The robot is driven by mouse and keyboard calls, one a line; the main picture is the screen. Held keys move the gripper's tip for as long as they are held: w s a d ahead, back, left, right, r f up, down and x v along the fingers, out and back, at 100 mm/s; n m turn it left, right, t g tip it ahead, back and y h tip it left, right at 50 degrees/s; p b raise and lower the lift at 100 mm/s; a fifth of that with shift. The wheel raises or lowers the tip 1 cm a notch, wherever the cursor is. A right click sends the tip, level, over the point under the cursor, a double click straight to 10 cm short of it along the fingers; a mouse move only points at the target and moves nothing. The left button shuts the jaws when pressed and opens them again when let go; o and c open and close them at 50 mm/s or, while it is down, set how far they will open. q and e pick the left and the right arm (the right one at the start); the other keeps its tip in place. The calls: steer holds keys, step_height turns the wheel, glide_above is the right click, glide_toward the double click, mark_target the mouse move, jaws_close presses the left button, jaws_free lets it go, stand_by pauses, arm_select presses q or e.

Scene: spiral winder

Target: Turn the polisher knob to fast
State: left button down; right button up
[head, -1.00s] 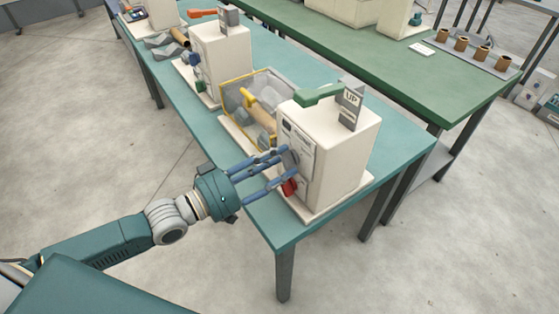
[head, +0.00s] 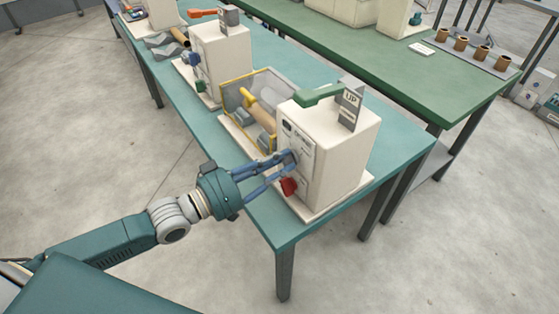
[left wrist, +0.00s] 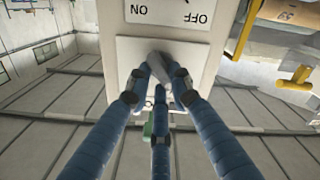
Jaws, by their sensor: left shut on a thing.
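The near cream machine (head: 340,150) stands at the front end of the teal table, with a small label panel on its front face. My left gripper (head: 288,161) is at that face, its blue fingers shut on a grey knob. In the left wrist view, the grey knob (left wrist: 161,66) shows between the fingertips, in front of a pale plate. The fingers hide much of the knob, so its pointer and setting cannot be read. An ON/OFF label (left wrist: 168,12) appears upside down beyond the plate. My right gripper is not in view.
A red part (head: 289,186) sits low on the same face, just below my fingers. A green lever (head: 318,95) and an UP sign (head: 351,101) are on top. A yellow-edged clear guard (head: 262,88) stands behind. Another cream machine (head: 222,58) is farther along the table.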

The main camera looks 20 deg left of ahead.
arm_select(q)
steer(key=m+p, duration=0.1)
steer(key=m, duration=0.2)
steer(key=shift+r+m+p, duration=0.1)
steer(key=shift+m+p, duration=0.25)
steer(key=shift+m, duration=0.05)
steer(key=m+p, duration=0.1)
steer(key=m, duration=0.3)
steer(key=shift+s+d+m, duration=0.1)
steer(key=shift+d+m, duration=0.05)
steer(key=shift+m, duration=0.15)
steer(key=m, duration=0.2)
steer(key=m+p, duration=0.1)
steer(key=m, duration=0.1)
steer(key=shift+f, duration=0.3)
steer(key=shift+s+d+f+m, duration=0.1)
steer(key=shift+m, duration=1.5)
steer(key=c, duration=1.5)
jaws_free()
steer(key=shift+c, duration=0.2)
